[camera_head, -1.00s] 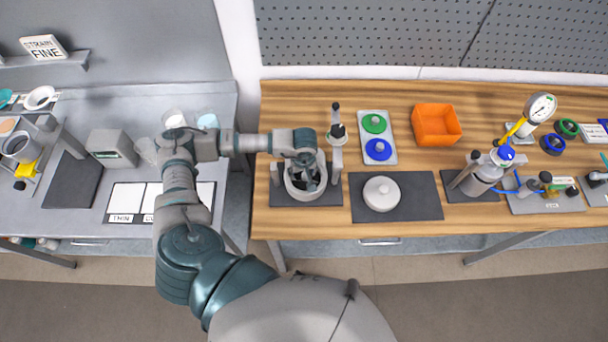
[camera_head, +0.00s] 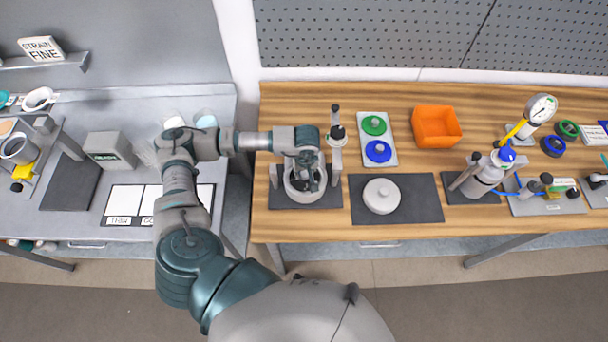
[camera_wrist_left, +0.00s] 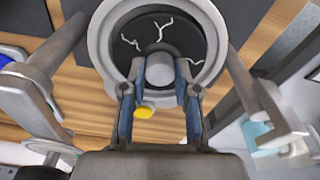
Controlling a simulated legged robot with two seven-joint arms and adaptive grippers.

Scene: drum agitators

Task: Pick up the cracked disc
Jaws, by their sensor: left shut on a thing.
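The cracked disc (camera_wrist_left: 156,32) is black with white crack lines. In the left wrist view it sits inside the round grey pot (camera_wrist_left: 97,38), with a grey knob (camera_wrist_left: 161,67) at its middle. My left gripper (camera_wrist_left: 161,85) is shut on that knob, one finger on each side. In the head view my left gripper (camera_head: 306,172) points down into the pot (camera_head: 303,194), and the arm and fingers hide most of the disc. My right gripper is not in view.
A grey lid (camera_head: 381,195) lies on a dark mat beside the pot. Behind are a tray with green and blue discs (camera_head: 376,140) and an orange bin (camera_head: 436,126). Posts (camera_head: 336,150) stand close around the pot. A gas bottle (camera_head: 486,172) stands to the right.

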